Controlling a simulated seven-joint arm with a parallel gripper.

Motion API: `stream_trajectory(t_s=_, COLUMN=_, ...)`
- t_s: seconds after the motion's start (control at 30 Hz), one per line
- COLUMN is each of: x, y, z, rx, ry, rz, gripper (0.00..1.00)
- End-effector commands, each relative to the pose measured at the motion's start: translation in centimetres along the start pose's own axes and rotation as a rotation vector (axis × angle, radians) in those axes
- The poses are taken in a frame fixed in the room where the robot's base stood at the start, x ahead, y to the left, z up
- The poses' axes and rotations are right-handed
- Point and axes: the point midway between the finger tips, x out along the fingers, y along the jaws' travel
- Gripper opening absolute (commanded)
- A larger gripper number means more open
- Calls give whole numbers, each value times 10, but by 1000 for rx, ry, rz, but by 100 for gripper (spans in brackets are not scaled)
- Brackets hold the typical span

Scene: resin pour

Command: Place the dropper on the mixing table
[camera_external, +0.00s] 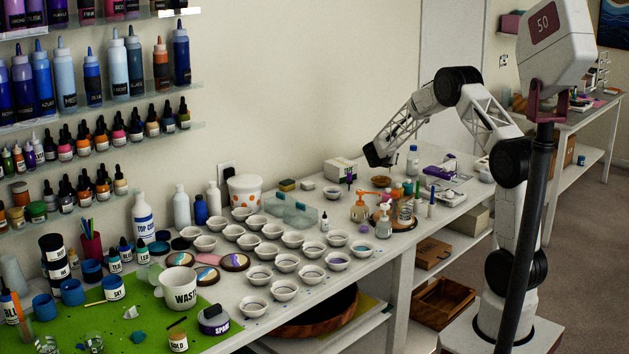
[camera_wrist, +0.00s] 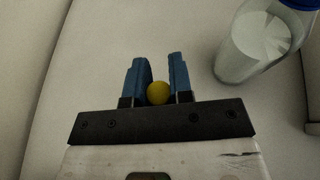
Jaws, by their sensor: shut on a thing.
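My gripper (camera_wrist: 156,62) has two blue fingers in the wrist view, closed on a small round yellow thing, likely the bulb of the dropper (camera_wrist: 158,93). The rest of it is hidden, and I cannot tell its tilt. In the external view my gripper (camera_external: 375,157) is at the far end of the long white mixing table (camera_external: 234,286), above its surface. The held thing cannot be made out there. The table's pale surface (camera_wrist: 85,45) fills the wrist view beyond the fingers.
A clear jar with white contents and a blue lid (camera_wrist: 258,42) stands right of the fingers. Pump bottles (camera_external: 383,222) and a wooden holder stand nearer. Several white cups (camera_external: 284,290) cover the middle; a WASTE cup (camera_external: 178,288) stands on a green mat (camera_external: 225,333).

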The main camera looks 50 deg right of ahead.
Motion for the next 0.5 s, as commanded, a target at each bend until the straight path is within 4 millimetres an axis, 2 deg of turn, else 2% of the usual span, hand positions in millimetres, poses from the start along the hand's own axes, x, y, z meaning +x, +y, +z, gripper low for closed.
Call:
stream_trajectory(t_s=0.17, x=1, y=0, z=-3, rx=0, ry=0, rz=0, gripper=0)
stream_trajectory(t_s=0.2, x=1, y=0, z=-3, rx=0, ry=0, rz=0, gripper=27)
stream_trajectory(t_s=0.3, x=1, y=0, z=-3, rx=0, ry=0, rz=0, gripper=42)
stream_trajectory(t_s=0.33, x=1, y=0, z=-3, rx=0, ry=0, rz=0, gripper=46)
stream_trajectory(t_s=0.5, x=1, y=0, z=-3, rx=0, ry=0, rz=0, gripper=46)
